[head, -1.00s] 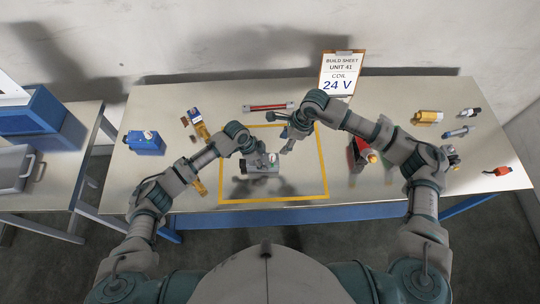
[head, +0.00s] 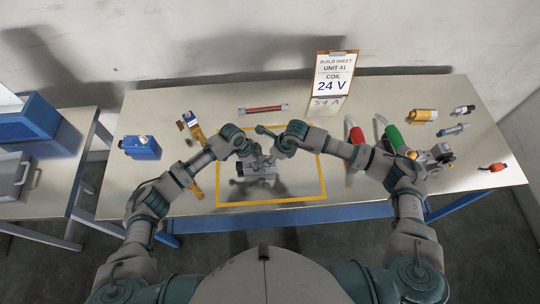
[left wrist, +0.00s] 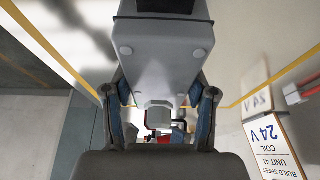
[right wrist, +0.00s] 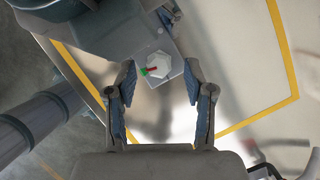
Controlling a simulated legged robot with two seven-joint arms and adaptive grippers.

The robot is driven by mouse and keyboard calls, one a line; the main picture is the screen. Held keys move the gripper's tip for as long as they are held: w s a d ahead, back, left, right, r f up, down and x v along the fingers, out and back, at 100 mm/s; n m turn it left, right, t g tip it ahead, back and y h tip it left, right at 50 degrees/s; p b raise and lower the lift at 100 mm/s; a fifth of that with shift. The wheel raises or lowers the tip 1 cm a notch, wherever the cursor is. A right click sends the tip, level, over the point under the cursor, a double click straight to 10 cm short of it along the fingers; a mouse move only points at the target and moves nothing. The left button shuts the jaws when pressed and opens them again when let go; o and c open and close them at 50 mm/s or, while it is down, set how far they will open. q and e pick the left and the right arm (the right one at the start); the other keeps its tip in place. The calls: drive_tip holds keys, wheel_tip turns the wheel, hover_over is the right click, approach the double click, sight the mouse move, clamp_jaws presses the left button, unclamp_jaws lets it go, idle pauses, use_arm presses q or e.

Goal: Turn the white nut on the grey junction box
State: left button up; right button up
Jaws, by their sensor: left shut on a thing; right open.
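The grey junction box (head: 257,174) is inside the yellow outline on the table, partly hidden by my grippers in the head view. My left gripper (left wrist: 160,95) is shut on the box, which fills the space between its fingers in the left wrist view. The white nut (right wrist: 160,66) is six-sided, with a red and green mark at its left, and sits on the box (right wrist: 181,72) in the right wrist view. My right gripper (right wrist: 159,78) is open, with the nut between its fingertips in the picture. Whether the fingers touch it I cannot tell.
A yellow outline (head: 323,175) surrounds the work area. A build sheet (head: 332,75) reading 24 V stands at the back. A blue box (head: 140,147) lies left; red (head: 354,140) and green (head: 392,138) handled tools lie right. A red bar (head: 263,109) lies behind.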

drive_tip(key=shift+w+a+f, duration=0.15)
drive_tip(key=shift+a+f, duration=0.05)
drive_tip(key=shift+f, duration=0.4)
clamp_jaws()
drive_tip(key=shift+w+n+g, duration=0.1)
drive_tip(key=shift+n+g, duration=0.4)
drive_tip(key=shift+n, duration=0.8)
use_arm(q)
drive_tip(key=shift+s, duration=0.1)
use_arm(e)
unclamp_jaws()
drive_tip(key=v, duration=1.2)
drive_tip(key=shift+d, duration=0.3)
